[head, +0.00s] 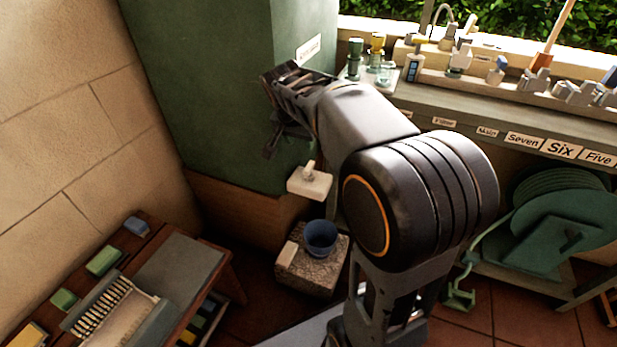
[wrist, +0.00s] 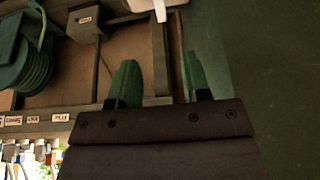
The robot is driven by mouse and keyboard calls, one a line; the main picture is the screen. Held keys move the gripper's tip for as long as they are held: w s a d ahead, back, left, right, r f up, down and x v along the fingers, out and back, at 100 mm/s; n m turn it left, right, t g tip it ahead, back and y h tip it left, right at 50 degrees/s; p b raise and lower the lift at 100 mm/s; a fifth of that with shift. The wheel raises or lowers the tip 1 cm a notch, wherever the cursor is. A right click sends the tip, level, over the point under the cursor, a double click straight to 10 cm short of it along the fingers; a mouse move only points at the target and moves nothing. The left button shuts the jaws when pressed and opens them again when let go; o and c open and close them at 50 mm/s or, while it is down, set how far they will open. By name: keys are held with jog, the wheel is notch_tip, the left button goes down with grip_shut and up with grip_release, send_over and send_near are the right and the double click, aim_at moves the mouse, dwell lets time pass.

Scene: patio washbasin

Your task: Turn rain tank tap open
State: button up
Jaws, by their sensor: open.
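The green rain tank (head: 215,90) stands at the upper middle of the head view; its side fills the right of the wrist view (wrist: 275,80). My gripper (head: 287,142) is in front of the tank, fingers downward. In the wrist view its two green fingers (wrist: 159,62) are apart with nothing between them. A pale block with a small upright peg (head: 309,182) is just below the fingers. It shows at the top edge of the wrist view (wrist: 150,4), beyond the fingertips and apart from them. I cannot tell whether it is the tap; no other tap on the tank shows clearly.
A blue cup (head: 320,238) stands on a stone block (head: 308,272) below. A labelled counter (head: 480,120) with bottles and fittings runs to the right. A green hose reel (head: 560,215) sits under it. A wooden bench (head: 180,275) with a brush is at lower left.

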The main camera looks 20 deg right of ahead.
aim_at(309, 166)
jog(key=b+x, duration=0.6)
jog(key=x, duration=0.8)
jog(key=shift+w+d+f, duration=0.1)
jog(key=shift+w+f, duration=0.05)
jog(key=shift+c, duration=0.2)
grip_shut()
